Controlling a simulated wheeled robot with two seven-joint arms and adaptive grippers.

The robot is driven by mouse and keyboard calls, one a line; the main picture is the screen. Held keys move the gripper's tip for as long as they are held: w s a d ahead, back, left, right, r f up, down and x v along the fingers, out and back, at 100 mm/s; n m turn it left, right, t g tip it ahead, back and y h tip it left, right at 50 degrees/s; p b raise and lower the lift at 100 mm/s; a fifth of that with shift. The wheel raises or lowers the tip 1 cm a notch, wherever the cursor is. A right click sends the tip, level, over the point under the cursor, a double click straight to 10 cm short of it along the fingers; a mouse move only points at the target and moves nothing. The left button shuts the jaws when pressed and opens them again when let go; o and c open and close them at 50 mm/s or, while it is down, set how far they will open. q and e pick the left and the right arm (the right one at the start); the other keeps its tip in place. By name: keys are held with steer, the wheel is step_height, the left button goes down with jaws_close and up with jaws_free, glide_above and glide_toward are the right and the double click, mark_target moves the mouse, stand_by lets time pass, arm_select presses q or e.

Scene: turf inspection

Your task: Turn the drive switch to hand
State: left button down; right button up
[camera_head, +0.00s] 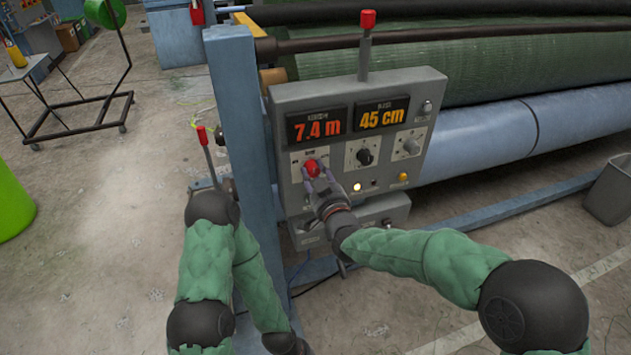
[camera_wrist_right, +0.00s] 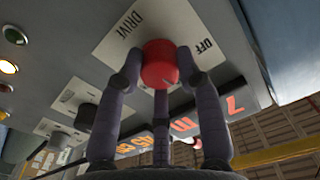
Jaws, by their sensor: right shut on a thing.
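The drive switch is a red knob (camera_head: 311,167) at the lower left of the grey control panel (camera_head: 436,90). In the right wrist view the red knob (camera_wrist_right: 160,64) sits on a pale plate (camera_wrist_right: 190,25) printed "DRIVE" and "OFF". My right gripper (camera_head: 315,172) is shut on the knob, its dark fingers around it. Its fingers also show around the knob in the right wrist view (camera_wrist_right: 158,70). The fingers cover part of the plate, and I cannot read a "hand" mark or tell where the knob points. My left arm hangs at the left, its gripper out of view.
The panel has a black dial (camera_head: 362,154), a grey dial (camera_head: 411,146), a lit lamp (camera_head: 357,187) and a yellow button (camera_head: 403,177). Its displays read 7.4 m (camera_head: 317,127) and 45 cm (camera_head: 382,117). A red-topped lever (camera_head: 367,50) rises above. A blue post (camera_head: 238,110) stands left.

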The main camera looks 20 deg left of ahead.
steer(key=shift+r+m+b, duration=0.35)
steer(key=shift+m+b, duration=0.3)
steer(key=shift+m, duration=0.25)
steer(key=shift+w, duration=0.1)
steer(key=shift+r, duration=0.2)
steer(key=o, duration=1.1)
steer(key=shift+m, duration=0.3)
steer(key=shift+o, duration=0.2)
steer(key=shift+f, duration=0.25)
steer(key=shift+d+f, duration=0.1)
steer(key=v, duration=1.2)
